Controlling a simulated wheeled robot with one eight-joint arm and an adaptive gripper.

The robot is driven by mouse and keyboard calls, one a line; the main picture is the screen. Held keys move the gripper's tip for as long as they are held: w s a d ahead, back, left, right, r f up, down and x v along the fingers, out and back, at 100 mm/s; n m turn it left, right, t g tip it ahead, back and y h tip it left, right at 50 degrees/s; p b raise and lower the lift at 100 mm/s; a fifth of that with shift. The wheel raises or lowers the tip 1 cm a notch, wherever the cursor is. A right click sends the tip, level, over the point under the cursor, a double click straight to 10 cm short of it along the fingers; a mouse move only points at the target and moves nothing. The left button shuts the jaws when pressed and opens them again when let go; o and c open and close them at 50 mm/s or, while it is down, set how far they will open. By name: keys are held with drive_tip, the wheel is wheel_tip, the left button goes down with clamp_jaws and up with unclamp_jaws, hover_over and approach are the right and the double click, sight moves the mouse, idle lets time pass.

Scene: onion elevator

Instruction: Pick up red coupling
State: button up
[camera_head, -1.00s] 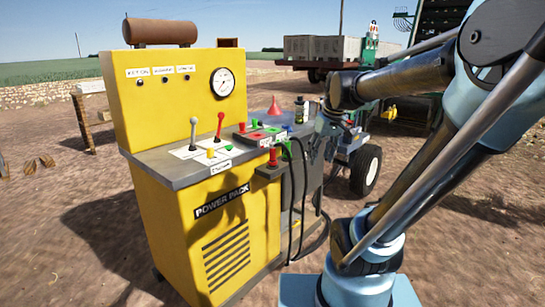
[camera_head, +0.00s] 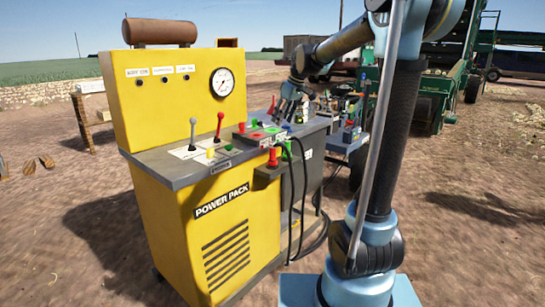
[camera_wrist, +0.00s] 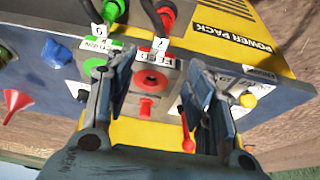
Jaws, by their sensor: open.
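The red coupling (camera_head: 272,158) sits upright at the front edge of the yellow power pack, with a black hose attached. In the wrist view the red coupling (camera_wrist: 166,17) is at the top, beyond the fingertips, with a white tag beside it. My gripper (camera_wrist: 158,68) is open and empty, its two fingers either side of a red socket (camera_wrist: 146,82) on the panel. In the head view my gripper (camera_head: 283,112) hangs over the panel's right part, behind the red coupling and apart from it.
A green coupling (camera_wrist: 112,11) with its own hose is close left of the red one in the wrist view. A red funnel (camera_wrist: 15,102) stands on the neighbouring surface.

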sight(272, 146)
drive_tip(key=x, duration=1.6)
drive_tip(key=shift+s+d+f, duration=0.1)
drive_tip(key=shift+d, duration=0.1)
clamp_jaws()
